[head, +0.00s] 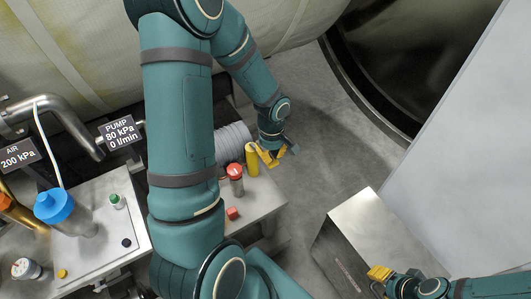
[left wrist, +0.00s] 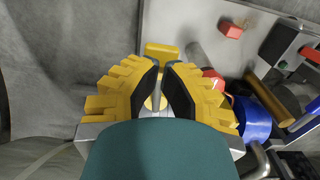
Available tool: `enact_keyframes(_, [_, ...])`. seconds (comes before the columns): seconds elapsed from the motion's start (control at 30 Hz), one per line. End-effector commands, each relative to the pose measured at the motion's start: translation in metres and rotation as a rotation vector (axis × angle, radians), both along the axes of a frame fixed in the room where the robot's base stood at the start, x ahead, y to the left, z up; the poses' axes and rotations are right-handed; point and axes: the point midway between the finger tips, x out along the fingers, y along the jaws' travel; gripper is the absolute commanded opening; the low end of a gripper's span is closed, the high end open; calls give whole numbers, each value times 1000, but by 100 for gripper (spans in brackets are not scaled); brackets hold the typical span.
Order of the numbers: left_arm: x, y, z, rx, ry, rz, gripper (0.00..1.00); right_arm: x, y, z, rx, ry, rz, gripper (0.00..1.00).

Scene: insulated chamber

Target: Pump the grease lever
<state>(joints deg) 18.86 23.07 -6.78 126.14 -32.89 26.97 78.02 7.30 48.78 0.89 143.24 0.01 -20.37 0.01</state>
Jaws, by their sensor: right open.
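A yellow cylinder (head: 252,160) stands at the far end of the grey bench, beside the fingers of my left gripper (head: 271,155). I cannot tell whether it belongs to the grease lever. In the left wrist view the yellow fingers with black pads of my left gripper (left wrist: 162,64) lean towards each other, tips close together. A yellow block (left wrist: 161,50) lies just past the tips and a thin grey rod (left wrist: 160,88) shows between the pads. Whether the pads touch the rod is unclear. My right gripper (head: 379,274) is open at the lower right, over a metal box.
A red-capped cylinder (head: 235,178) and a red knob (head: 232,213) are close to my left gripper on the bench. A blue-capped vessel (head: 56,208), pipes and gauge labels are at the left. The metal box (head: 369,228) stands at the right, with open floor behind.

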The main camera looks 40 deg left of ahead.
Motion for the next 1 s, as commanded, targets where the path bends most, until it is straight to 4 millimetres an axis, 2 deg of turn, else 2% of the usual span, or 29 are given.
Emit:
enact_keyframes(0.1, [0, 0, 15, 1, -1, -1, 0, 0, 0, 10, 0, 0, 0, 46])
enact_keyframes(0.6, [0, 1, 59, 1, 0, -1, 0, 0, 0, 39, 0, 0, 0, 46])
enact_keyframes(1.0, [0, 1, 60, 0, 0, -1, 0, 0, 0, 40, 0, 0, 0, 46])
